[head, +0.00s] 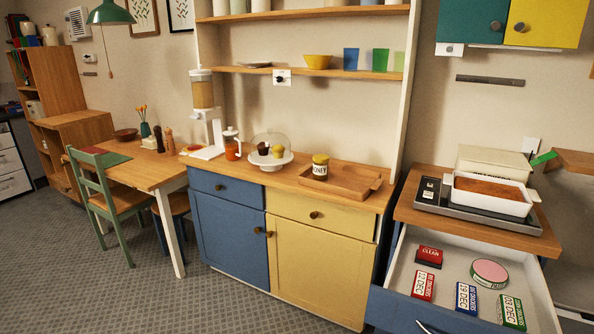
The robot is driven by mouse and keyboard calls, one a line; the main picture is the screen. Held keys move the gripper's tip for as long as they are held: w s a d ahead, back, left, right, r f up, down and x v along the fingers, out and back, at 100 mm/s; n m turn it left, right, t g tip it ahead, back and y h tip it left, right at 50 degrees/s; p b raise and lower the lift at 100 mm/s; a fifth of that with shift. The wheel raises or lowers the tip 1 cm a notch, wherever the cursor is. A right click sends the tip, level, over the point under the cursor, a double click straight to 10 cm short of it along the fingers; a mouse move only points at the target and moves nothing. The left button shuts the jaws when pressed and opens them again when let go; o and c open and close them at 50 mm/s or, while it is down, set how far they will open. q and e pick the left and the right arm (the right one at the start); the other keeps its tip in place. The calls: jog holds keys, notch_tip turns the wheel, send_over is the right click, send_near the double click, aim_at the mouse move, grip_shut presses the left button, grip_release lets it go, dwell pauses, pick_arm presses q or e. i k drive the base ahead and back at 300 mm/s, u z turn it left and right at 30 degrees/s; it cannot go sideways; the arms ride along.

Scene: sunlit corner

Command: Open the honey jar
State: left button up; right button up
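The honey jar (320,170) is a small jar with a white label reading HONEY and a yellowish lid (321,158). It stands upright at the left end of a wooden tray (358,190) on the counter, and the lid appears to be on it. Neither of my grippers shows in the head view, so where they are relative to the jar cannot be told.
A domed cake stand (268,163), a glass press (232,147) and a dispenser (205,110) stand left of the jar. The wooden counter (285,180) has bare room in front. At right, a drawer (440,290) stands open, holding tins and boxes.

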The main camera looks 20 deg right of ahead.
aim_at(321, 170)
jog(key=u, duration=0.35)
jog(key=i, duration=1.25)
jog(key=z, duration=0.45)
jog(key=i, duration=0.85)
jog(key=z, duration=0.75)
